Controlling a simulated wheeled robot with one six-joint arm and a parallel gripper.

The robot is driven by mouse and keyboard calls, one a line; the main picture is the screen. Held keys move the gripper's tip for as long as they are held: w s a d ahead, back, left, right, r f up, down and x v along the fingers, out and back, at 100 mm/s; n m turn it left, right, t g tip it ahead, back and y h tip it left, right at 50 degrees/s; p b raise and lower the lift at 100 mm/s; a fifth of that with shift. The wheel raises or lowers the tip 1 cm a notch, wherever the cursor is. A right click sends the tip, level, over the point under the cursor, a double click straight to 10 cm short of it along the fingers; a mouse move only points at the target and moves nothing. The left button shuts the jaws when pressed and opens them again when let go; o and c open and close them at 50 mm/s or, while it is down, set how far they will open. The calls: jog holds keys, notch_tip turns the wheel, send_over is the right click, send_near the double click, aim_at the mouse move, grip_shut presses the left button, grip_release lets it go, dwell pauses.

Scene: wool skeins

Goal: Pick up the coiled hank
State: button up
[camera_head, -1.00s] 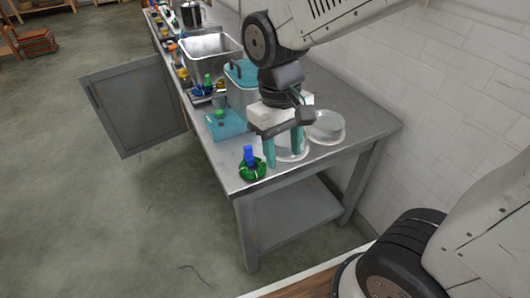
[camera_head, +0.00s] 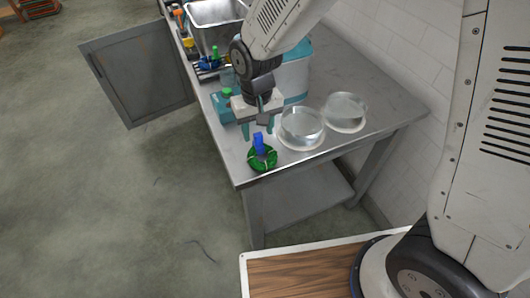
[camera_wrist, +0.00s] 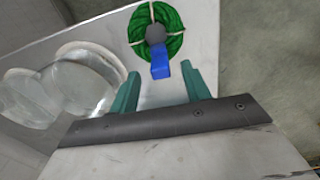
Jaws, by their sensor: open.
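The coiled hank (camera_head: 263,159) is a green ring with pale ties, lying flat near the front corner of the metal table (camera_head: 236,165). A blue block-shaped handle (camera_head: 258,141) with a dark round base stands at its middle. In the wrist view the hank (camera_wrist: 172,18) is at the top centre, with the blue handle (camera_wrist: 160,71) pointing down between the fingers. My gripper (camera_head: 259,130) is open and empty, its teal fingers just behind the hank and apart from it.
Two clear round glass dishes (camera_head: 302,127) (camera_head: 346,110) stand right of the hank. A teal box (camera_head: 222,107) with a green knob and a teal-lidded container (camera_head: 295,75) stand behind. A metal bin (camera_head: 213,25) is farther back. The table edge is close to the hank.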

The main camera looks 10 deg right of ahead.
aim_at(258, 134)
jog(key=shift+f, duration=1.55)
grip_shut()
jog(key=shift+r, duration=0.1)
